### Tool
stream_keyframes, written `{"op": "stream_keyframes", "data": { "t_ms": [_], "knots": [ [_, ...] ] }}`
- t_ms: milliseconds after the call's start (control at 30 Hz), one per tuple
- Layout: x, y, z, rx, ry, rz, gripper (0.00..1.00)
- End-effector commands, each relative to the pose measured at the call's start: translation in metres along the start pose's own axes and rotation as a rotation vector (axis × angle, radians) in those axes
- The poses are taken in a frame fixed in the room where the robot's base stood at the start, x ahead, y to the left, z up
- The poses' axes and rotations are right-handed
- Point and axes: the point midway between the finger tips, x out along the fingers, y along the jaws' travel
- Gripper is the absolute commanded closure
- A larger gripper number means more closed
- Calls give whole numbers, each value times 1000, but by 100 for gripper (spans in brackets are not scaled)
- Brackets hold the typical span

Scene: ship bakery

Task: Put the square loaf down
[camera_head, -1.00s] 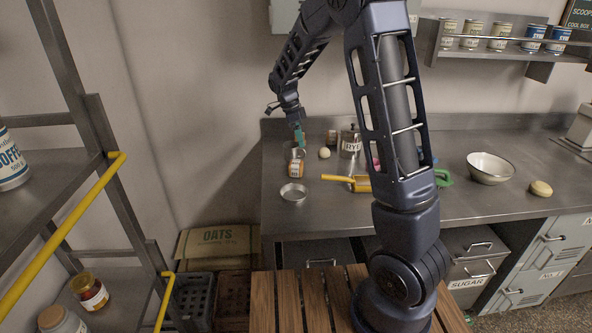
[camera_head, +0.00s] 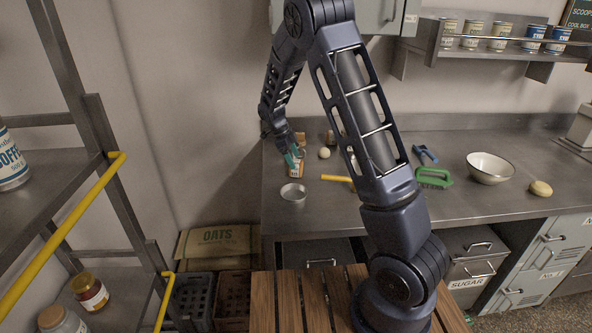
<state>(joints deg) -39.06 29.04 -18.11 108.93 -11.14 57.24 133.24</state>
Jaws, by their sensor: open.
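I cannot make out a square loaf for certain in this view. A small brown thing (camera_head: 300,138) shows just behind my gripper, too small and covered to name. My gripper (camera_head: 291,159), with teal fingers, is open and low over the left end of the steel counter (camera_head: 330,208). It is beside an orange-labelled jar (camera_head: 298,170) and partly covers it. I cannot tell whether they touch. No loaf shows between the fingers.
A round tin (camera_head: 293,192) stands in front of the jar. A rack (camera_head: 100,150) stands left.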

Motion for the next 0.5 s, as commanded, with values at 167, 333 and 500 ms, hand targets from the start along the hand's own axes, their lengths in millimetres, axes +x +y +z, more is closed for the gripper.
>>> {"op": "stream_keyframes", "data": {
  "t_ms": [167,333,500],
  "knots": [
    [15,2,3,0,2,2,24],
    [39,4,6,-1,2,3,24],
    [50,4,7,-1,0,0,24]
  ]
}}
